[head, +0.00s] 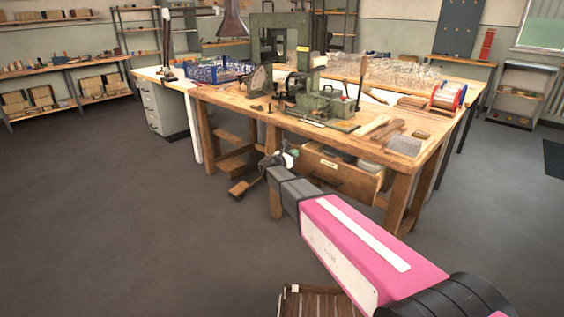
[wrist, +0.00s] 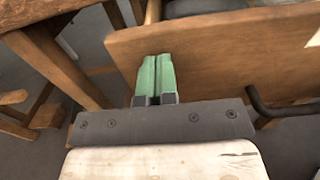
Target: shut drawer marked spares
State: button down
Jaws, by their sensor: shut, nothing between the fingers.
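The wooden drawer (head: 345,182) under the workbench stands pulled out, with boxes or blocks showing inside it. Its front panel (wrist: 225,55) fills much of the wrist view, with a dark curved handle (wrist: 268,106) at the right. A pale label (wrist: 315,39) is cut off at the right edge, and its wording cannot be read. My gripper (head: 287,156) is at the left end of the drawer front. Its green fingers (wrist: 156,58) are shut together and empty, pointing at the panel's left part. Whether they touch it I cannot tell.
The workbench (head: 235,98) carries a green machine (head: 300,85), tools and a wire spool (head: 449,94). Its wooden legs (head: 401,203) stand on both sides of the drawer. A small slatted wooden thing (head: 310,302) is low in front. The floor at left is clear.

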aim_at(310, 145)
jog(key=x, duration=1.2)
jog(key=shift+w+d, duration=0.2)
